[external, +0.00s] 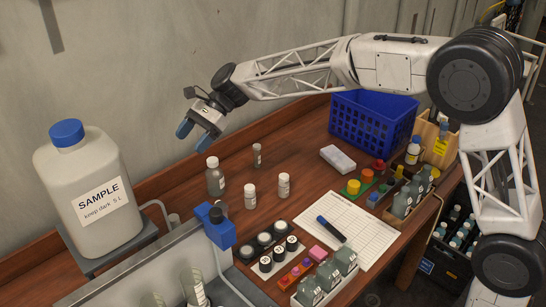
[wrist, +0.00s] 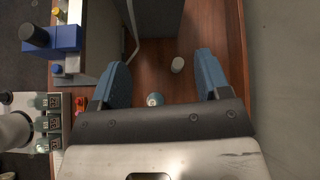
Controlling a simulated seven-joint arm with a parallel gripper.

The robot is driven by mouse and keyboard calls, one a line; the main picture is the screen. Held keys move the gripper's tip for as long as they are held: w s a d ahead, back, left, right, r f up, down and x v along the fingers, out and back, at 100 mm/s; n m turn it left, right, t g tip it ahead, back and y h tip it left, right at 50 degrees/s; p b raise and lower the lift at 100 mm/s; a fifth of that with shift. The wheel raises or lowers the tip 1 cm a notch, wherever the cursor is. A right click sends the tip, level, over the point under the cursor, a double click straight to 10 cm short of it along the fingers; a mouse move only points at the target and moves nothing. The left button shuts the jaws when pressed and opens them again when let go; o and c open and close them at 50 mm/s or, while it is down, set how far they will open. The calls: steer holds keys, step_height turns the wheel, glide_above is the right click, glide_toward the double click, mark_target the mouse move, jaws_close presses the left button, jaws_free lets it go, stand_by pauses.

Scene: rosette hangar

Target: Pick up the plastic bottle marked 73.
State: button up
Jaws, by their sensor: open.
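Several bottles stand upright on the brown table, and I cannot read a 73 on any of them. A grey bottle with a white cap (external: 214,180) stands below and to the right of my gripper (external: 194,138). My gripper is open and empty, above the table. In the wrist view, a white-topped bottle (wrist: 178,64) and a round bottle top (wrist: 154,99) show between the blue fingers of my gripper (wrist: 163,61).
A large SAMPLE jug (external: 85,190) stands at the left. A blue crate (external: 372,122) stands at the back right. Racks of grey bottles (external: 330,275), a paper sheet (external: 350,225) and coloured items fill the front and right. Bare table lies around the loose bottles.

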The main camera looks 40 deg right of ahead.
steer(key=w+a+f+m+y, duration=0.1)
steer(key=w+a+f+m, duration=0.1)
steer(key=w, duration=0.3)
glide_toward(174, 220)
step_height(174, 220, down, 2)
steer(key=w+a, duration=0.1)
steer(key=a, duration=0.1)
steer(key=shift+w+d, duration=0.15)
steer(key=shift+d, duration=0.1)
steer(key=shift+a+f, duration=0.1)
steer(key=shift+x, duration=1.15)
steer(key=shift+a, duration=0.15)
steer(key=shift+x, duration=2.55)
steer(key=shift+f, duration=0.1)
